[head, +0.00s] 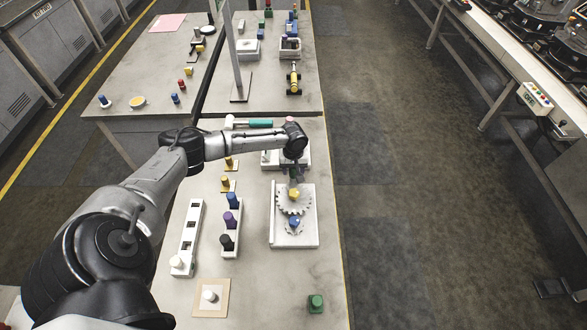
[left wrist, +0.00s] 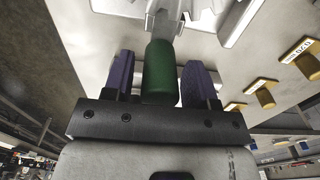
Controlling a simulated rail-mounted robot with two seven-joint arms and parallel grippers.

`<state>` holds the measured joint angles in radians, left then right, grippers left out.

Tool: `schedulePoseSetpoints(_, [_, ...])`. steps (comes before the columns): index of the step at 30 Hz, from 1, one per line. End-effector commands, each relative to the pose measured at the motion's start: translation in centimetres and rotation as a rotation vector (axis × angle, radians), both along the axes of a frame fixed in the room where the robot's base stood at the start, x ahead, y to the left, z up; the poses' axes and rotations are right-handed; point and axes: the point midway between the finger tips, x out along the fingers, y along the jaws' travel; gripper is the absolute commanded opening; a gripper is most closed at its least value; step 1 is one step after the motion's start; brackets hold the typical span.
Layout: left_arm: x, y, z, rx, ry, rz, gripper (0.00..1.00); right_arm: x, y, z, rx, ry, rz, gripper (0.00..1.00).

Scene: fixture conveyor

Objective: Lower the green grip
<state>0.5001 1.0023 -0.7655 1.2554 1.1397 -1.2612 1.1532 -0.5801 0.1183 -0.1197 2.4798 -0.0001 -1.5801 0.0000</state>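The green grip (left wrist: 162,72) is a green cylinder on the end of a grey metal piece (left wrist: 164,20), seen in the left wrist view. My left gripper (left wrist: 160,75) has its two purple-dark fingers on either side of the grip. A narrow gap shows between the left-hand finger and the grip; the other finger looks very close to it, so the fingers appear not clamped. In the head view my left gripper (head: 294,178) points down over the far end of the white gear fixture (head: 300,238), and the grip is hard to make out there. My right gripper is out of view.
The fixture carries toothed gears with a yellow knob (head: 294,194) and a blue knob (head: 294,222). Left of it stand racks with blue, purple and black knobs (head: 229,220). A green block (head: 316,303) sits near the front.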

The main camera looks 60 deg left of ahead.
Motion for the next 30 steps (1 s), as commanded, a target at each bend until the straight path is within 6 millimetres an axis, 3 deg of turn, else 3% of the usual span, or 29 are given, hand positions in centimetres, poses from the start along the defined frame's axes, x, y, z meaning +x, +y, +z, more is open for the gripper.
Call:
schedulePoseSetpoints(2, [0.0,0.0,0.0,0.0,0.0,0.0,0.44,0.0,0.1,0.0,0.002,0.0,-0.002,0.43])
schedulePoseSetpoints(16, [0.0,0.0,0.0,0.0,0.0,0.0,0.0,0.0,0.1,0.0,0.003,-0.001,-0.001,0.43])
schedulePoseSetpoints(22, [0.0,0.0,-0.1,-0.001,0.0,0.001,0.0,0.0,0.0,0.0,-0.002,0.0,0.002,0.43])
schedulePoseSetpoints(30, [0.0,0.0,-2.7,-0.001,0.0,0.003,0.0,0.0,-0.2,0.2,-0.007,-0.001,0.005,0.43])
